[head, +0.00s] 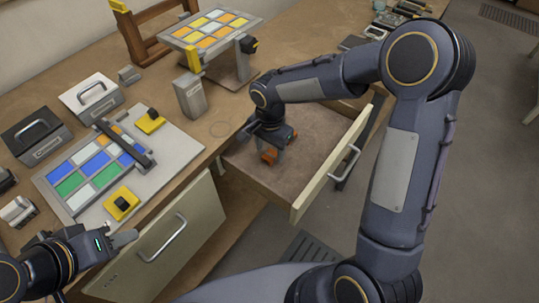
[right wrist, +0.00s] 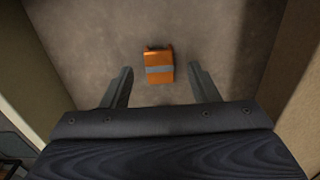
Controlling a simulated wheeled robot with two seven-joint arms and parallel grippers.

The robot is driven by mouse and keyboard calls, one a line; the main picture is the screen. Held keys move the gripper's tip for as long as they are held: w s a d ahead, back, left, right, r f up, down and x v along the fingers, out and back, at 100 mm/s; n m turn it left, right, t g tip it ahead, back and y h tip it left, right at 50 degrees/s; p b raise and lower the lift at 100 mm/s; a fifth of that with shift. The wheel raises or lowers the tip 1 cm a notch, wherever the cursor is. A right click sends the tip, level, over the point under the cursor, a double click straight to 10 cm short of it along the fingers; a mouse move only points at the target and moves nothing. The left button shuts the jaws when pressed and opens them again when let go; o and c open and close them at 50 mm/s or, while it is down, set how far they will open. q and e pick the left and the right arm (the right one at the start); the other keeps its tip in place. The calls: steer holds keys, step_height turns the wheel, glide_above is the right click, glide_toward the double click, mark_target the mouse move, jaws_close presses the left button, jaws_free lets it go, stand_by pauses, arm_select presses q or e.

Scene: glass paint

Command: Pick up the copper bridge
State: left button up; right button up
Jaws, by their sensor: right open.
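The copper bridge (right wrist: 159,60) is a small orange block with a grey band across its middle. It lies on the drawer floor in the right wrist view, ahead of and between my fingers. In the head view the orange copper bridge (head: 269,156) shows partly behind my right gripper (head: 273,140), which reaches down into the open drawer (head: 326,127). In the right wrist view my right gripper (right wrist: 161,88) is open, with a finger on either side and nothing visibly held. My left gripper (head: 124,240) is at the lower left, beside the table edge; its jaws are unclear.
The drawer walls (right wrist: 293,75) stand on both sides of my right gripper. A framed panel of coloured glass (head: 92,172) lies on a board on the table. Another panel (head: 211,32) stands at the back. A grey block (head: 190,96) stands near the drawer.

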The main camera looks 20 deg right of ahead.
steer(key=shift+f, duration=0.85)
steer(key=shift+c, duration=0.4)
steer(key=c, duration=1)
